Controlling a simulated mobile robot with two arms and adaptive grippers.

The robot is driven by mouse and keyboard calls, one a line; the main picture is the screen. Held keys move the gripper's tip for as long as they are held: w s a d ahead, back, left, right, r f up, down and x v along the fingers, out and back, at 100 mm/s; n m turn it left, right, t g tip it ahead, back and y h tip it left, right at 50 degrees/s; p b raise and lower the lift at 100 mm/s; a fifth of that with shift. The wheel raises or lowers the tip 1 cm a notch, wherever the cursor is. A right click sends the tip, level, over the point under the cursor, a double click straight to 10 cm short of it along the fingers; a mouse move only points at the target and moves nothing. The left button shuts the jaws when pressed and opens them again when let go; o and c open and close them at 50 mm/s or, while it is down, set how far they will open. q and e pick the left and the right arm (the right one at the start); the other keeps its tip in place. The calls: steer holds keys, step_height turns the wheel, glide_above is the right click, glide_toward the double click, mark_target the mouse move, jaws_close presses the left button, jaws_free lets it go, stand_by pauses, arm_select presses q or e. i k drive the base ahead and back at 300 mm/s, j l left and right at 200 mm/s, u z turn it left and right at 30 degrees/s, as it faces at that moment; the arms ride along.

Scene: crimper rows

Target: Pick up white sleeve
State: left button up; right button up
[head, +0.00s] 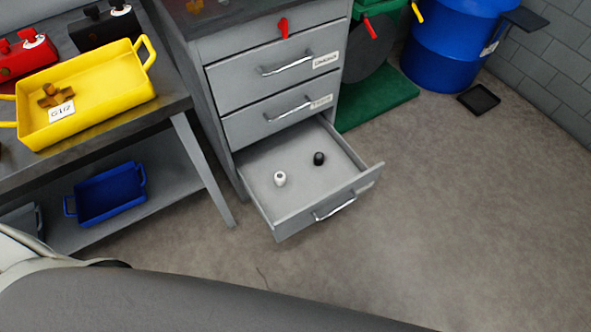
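The white sleeve (280,178) is a small pale cylinder with a dark spot on top. It stands in the open bottom drawer (300,205) of the grey cabinet, toward the left side of the drawer. A small black cylinder (319,158) stands behind it and to its right, apart from it. Neither of my grippers shows in the head view. A dark arm link of mine crosses the lower edge of the picture, in front of the drawer and apart from it.
Two closed drawers (272,62) sit above the open one. A workbench (168,105) at left bears a yellow tray (120,97); a blue tray (108,193) lies on its lower shelf. A blue barrel (450,50) stands at back right.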

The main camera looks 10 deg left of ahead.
mark_target(279, 179)
steer(key=i+l+u, duration=0.25)
steer(key=u, duration=0.15)
steer(key=i+l+u, duration=0.45)
steer(key=l+u, duration=0.3)
steer(key=i+l+u, duration=0.1)
steer(key=l+u, duration=0.25)
